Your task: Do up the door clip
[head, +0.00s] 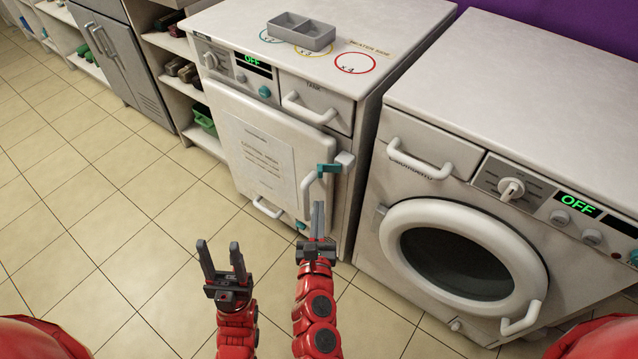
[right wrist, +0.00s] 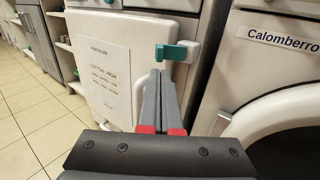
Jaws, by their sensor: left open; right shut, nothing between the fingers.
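The teal door clip (head: 327,169) sits at the right edge of the white machine door (head: 225,128), beside the door's white handle (head: 306,192). A pale catch block (head: 346,160) is just to its right on the machine's corner. The right wrist view shows the teal clip (right wrist: 153,53) reaching the pale block (right wrist: 190,49); I cannot tell whether they are engaged. My right gripper (head: 318,205) is shut and empty, its tips just below the clip (right wrist: 160,73), apparently not touching it. My left gripper (head: 220,246) is open and empty over the floor, left of the right one.
A washer with a round door (head: 460,262) stands close on the right, a narrow gap between the machines. A grey tray (head: 301,31) lies on the left machine's top. Shelves (head: 180,75) line the back left. The tiled floor (head: 100,240) at left is clear.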

